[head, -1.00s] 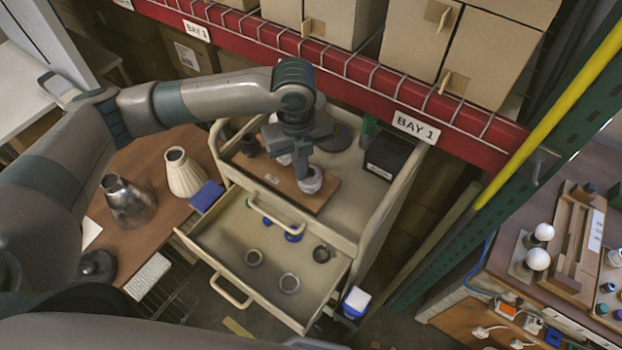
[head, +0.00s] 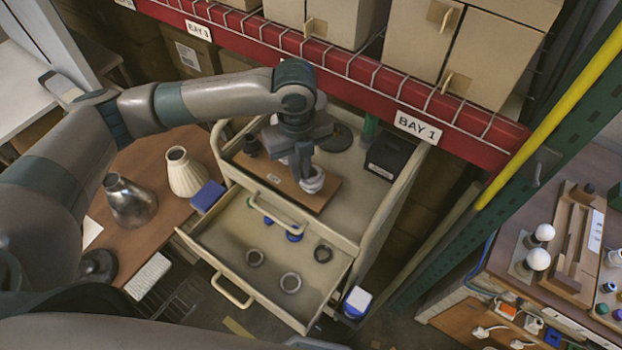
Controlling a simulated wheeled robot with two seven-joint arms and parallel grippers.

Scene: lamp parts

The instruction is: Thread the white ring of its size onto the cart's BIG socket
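The cream cart (head: 375,215) stands in the middle with a brown board (head: 322,196) on its top. A white ring (head: 313,184) shows at the board's right part, just under my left gripper (head: 304,175). The gripper points down, with a finger against or just beside the ring's left side; I cannot tell whether it grips it. The socket under the ring is hidden, so I cannot tell whether the ring is around it. Another pale part (head: 284,160) on the board is mostly behind the gripper. My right gripper is not in view.
A black box (head: 388,156) stands on the cart's right side. A red shelf beam (head: 350,68) runs behind. A brown table (head: 150,215) is left.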

